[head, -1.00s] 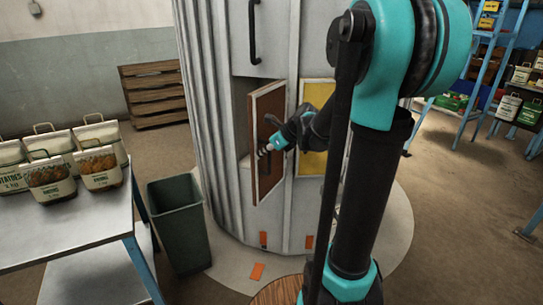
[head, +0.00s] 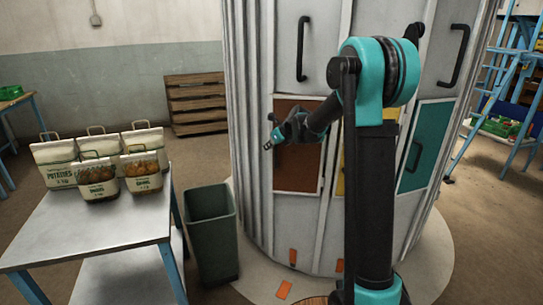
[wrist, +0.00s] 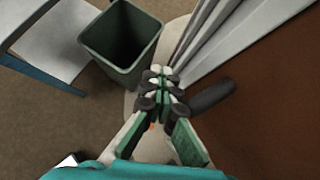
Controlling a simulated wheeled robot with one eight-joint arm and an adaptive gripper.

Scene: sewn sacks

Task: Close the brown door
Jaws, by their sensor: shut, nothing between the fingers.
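The brown door (head: 297,168) is a panel with a pale frame low on the grey ribbed cylinder. In the head view it lies about flush with the cylinder wall and looks closed; whether it is latched I cannot tell. My arm hides part of its upper edge. In the wrist view the brown door (wrist: 265,100) fills the right side, with a dark handle (wrist: 212,95) standing out from it. My gripper (head: 269,146) is at the door's left edge.
A green bin (head: 212,235) stands left of the cylinder, near my gripper. A metal table (head: 95,230) with several sacks (head: 58,160) is at the left. A teal door (head: 425,145) and a sliver of yellow panel are to the right. A wooden rack (head: 195,105) stands behind.

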